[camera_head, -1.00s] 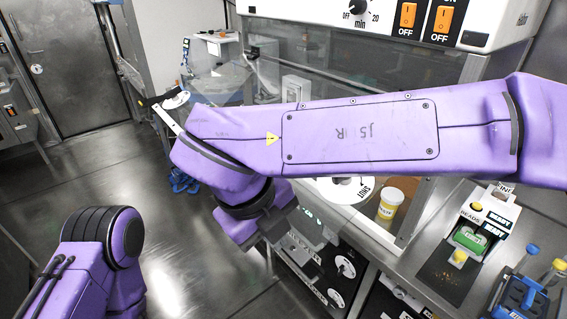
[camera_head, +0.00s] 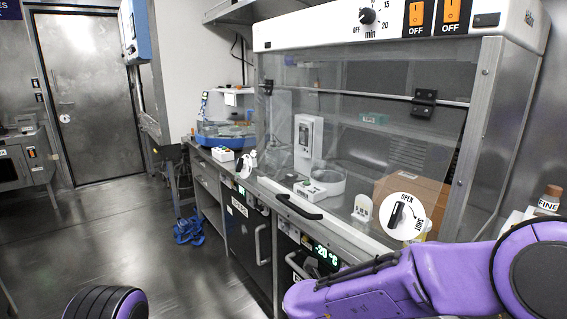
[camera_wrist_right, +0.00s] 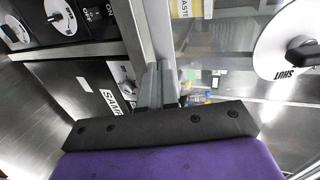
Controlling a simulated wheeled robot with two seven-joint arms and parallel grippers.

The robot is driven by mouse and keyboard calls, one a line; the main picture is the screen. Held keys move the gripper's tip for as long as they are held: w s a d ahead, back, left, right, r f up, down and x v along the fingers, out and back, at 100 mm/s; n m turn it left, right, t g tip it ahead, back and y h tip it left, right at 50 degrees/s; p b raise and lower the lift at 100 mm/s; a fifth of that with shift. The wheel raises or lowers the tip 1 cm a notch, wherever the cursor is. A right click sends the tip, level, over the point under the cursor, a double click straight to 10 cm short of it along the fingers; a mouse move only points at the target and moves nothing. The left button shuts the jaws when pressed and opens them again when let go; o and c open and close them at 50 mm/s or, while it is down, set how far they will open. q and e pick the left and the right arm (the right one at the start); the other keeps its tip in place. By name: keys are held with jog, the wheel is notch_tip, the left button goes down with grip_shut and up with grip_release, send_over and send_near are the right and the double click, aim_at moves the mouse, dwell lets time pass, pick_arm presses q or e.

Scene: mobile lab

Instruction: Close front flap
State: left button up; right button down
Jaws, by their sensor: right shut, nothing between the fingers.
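The front flap (camera_head: 345,150) is a clear panel on the hooded cabinet. It hangs from black hinges on the upper rail and slopes down to the counter edge. It looks lowered, but I cannot tell whether it is fully shut. A black handle (camera_head: 298,207) is at its lower left. A white OPEN/SHUT dial (camera_head: 405,217) is at its lower right; the dial also shows in the right wrist view (camera_wrist_right: 287,42). My right gripper (camera_wrist_right: 162,72) is shut and empty beside a metal edge by the clear panel; I cannot tell if they touch. My left gripper is out of view.
Inside the cabinet are a white balance-like device (camera_head: 318,180) and a cardboard box (camera_head: 400,190). A dark freezer front (camera_head: 322,257) is below. A bottle (camera_head: 549,197) stands at the right.

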jog(key=w+d+f+t+h+b, duration=0.1)
jog(key=w+d+f+h+b, duration=0.1)
jog(key=w+d+b, duration=0.2)
jog(key=shift+w+d+f+t, duration=0.35)
jog(key=shift+w+d, duration=0.55)
jog(key=shift+d, duration=0.75)
